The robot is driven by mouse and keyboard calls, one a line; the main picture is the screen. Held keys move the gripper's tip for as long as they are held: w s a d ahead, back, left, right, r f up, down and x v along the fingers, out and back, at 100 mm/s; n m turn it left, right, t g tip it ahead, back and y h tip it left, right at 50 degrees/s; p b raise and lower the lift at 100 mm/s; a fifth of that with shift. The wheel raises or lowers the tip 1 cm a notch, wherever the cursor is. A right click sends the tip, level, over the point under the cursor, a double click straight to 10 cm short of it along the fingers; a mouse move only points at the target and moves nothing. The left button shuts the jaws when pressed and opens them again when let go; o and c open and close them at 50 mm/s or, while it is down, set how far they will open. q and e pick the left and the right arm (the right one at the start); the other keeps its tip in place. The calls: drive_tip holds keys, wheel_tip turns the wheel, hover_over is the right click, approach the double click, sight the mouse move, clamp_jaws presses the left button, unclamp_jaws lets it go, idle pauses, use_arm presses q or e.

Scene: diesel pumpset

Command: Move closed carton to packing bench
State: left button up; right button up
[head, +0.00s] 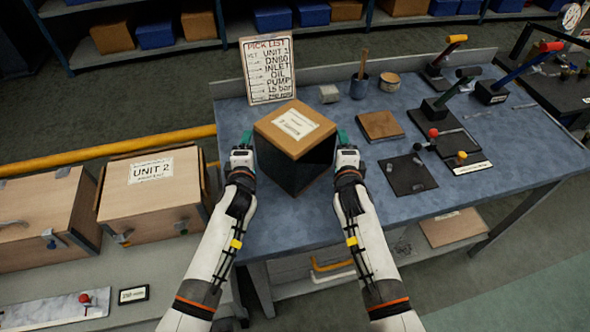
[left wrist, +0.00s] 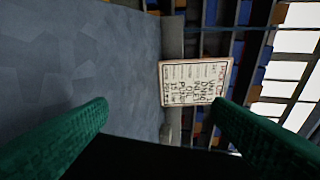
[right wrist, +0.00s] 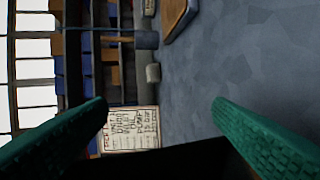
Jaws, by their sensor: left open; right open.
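The closed carton (head: 308,172) has a brown top with a white label and dark sides. It is upright over the blue top of the packing bench (head: 290,221), and appears to rest on it. My left gripper (head: 245,142) is at the carton's left side and my right gripper (head: 345,142) at its right side. Both are open. Green fingers show apart in the left wrist view (left wrist: 160,105) and in the right wrist view (right wrist: 160,105). A dark surface fills the bottom of both wrist views. Contact between the fingers and carton cannot be told.
A pick list board (head: 268,68) stands behind the carton. A brown pad (head: 380,126), a dark plate (head: 408,174), a cup (head: 359,87) and levers (head: 450,95) lie to the right. A wooden UNIT 2 crate (head: 152,192) and yellow rail (head: 110,150) are left. The bench front is clear.

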use_arm(q)
drive_tip(key=v, duration=1.1)
drive_tip(key=shift+s, duration=0.3)
use_arm(e)
drive_tip(key=v, duration=1.2)
use_arm(q)
drive_tip(key=shift+s, duration=0.1)
use_arm(e)
drive_tip(key=shift+s, duration=0.1)
